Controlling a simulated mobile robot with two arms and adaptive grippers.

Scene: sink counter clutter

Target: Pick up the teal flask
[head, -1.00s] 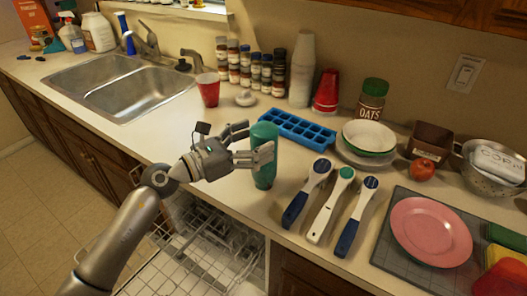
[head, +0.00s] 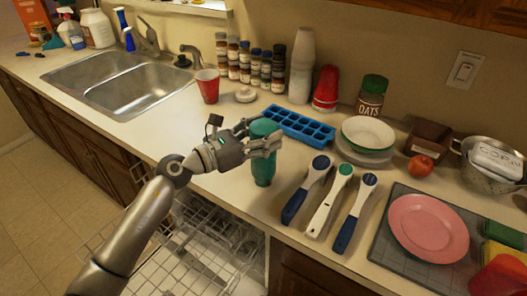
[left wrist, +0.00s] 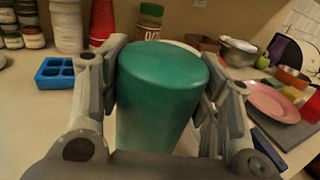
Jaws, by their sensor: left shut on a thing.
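The teal flask (head: 264,171) stands upright on the counter near its front edge, above the open dishwasher. My left gripper (head: 264,146) reaches in from the left and is shut on the upper part of the flask. In the left wrist view the teal flask (left wrist: 160,95) fills the middle, with a finger of the left gripper (left wrist: 160,110) against each side. The flask's base is hidden in that view. My right gripper is not in view.
Several scoop-like utensils (head: 328,206) lie right of the flask. A blue ice tray (head: 298,126) lies behind it. A red cup (head: 208,86) stands behind left. The open dishwasher rack (head: 205,250) is below the counter edge. A pink plate (head: 428,228) is at the right.

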